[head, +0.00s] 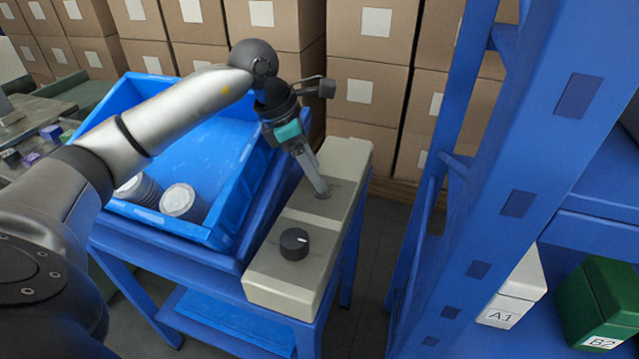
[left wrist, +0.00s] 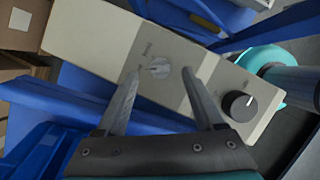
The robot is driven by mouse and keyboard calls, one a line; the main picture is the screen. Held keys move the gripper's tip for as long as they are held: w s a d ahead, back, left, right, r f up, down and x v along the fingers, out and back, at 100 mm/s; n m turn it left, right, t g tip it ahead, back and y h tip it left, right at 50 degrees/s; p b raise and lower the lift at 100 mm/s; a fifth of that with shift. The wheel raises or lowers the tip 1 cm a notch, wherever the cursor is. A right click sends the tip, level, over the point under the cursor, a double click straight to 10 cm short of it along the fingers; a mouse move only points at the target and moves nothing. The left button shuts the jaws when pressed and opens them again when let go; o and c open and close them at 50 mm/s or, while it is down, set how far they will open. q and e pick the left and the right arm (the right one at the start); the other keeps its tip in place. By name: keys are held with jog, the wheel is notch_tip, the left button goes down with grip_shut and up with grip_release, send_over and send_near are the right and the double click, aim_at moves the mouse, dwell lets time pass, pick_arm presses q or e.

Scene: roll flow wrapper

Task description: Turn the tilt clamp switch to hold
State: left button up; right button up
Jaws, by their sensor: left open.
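A beige control box (head: 268,279) stands on the right side of a blue cart. A small light grey turn switch (left wrist: 159,67) sits on its top face, with small printed labels beside it too blurred to read. A black round knob (head: 294,244) with a white mark is on the near end of the box; it also shows in the left wrist view (left wrist: 238,106). My left gripper (head: 322,192) points down at the box's far half. In the left wrist view its open fingers (left wrist: 160,74) stand either side of the small switch; I cannot tell whether they touch it. My right gripper is out of view.
A tilted blue bin (head: 213,146) with several round white-grey discs (head: 179,201) lies left of the box. A blue rack upright (head: 510,190) stands to the right. Stacked cartons (head: 369,50) fill the back. A floor gap separates box and rack.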

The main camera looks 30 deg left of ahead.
pick_arm(q)
jog(key=shift+b+x, duration=0.4)
jog(key=shift+x, duration=1.15)
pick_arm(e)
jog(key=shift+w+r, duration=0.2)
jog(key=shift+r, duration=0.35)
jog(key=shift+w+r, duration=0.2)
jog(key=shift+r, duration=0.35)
pick_arm(q)
grip_shut()
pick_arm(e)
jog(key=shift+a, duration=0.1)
